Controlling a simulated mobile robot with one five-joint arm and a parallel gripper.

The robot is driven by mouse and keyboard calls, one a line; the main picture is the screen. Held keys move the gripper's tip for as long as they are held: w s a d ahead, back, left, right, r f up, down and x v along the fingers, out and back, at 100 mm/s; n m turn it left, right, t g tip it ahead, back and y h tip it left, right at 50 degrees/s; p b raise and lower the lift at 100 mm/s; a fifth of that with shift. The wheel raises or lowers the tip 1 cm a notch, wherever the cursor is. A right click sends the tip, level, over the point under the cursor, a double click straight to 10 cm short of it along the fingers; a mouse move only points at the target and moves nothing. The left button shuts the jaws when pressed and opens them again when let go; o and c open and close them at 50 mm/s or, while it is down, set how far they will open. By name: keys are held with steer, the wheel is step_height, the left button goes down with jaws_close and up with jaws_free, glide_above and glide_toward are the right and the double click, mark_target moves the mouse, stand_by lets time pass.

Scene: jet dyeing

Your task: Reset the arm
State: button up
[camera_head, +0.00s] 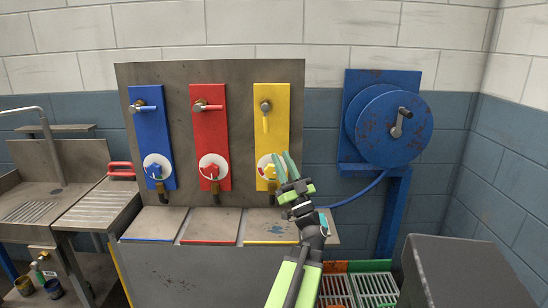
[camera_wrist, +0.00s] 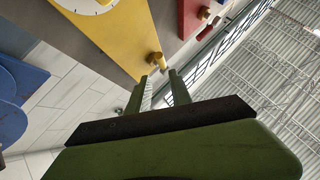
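My arm rises from the bottom of the head view, and my gripper (camera_head: 283,160) is in front of the lower part of the yellow panel (camera_head: 279,145). Its two green fingers point up and stand apart, with nothing between them. In the wrist view the fingers of my gripper (camera_wrist: 160,82) also stand apart and empty. The yellow lever (camera_wrist: 157,62) on the yellow panel (camera_wrist: 100,30) shows just beyond them; I cannot tell how far off it is. The gripper partly covers the yellow panel's dial (camera_head: 267,168).
A blue panel (camera_head: 147,120) and a red panel (camera_head: 209,115) carry levers and dials. A blue hose reel (camera_head: 385,125) stands at right, its hose (camera_head: 362,192) running behind my arm. A sink (camera_head: 45,185) is at left. A dark grey box (camera_head: 455,275) and crates (camera_head: 372,288) are at lower right.

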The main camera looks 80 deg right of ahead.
steer(key=shift+b+v, duration=0.3)
steer(key=shift+v, duration=0.8)
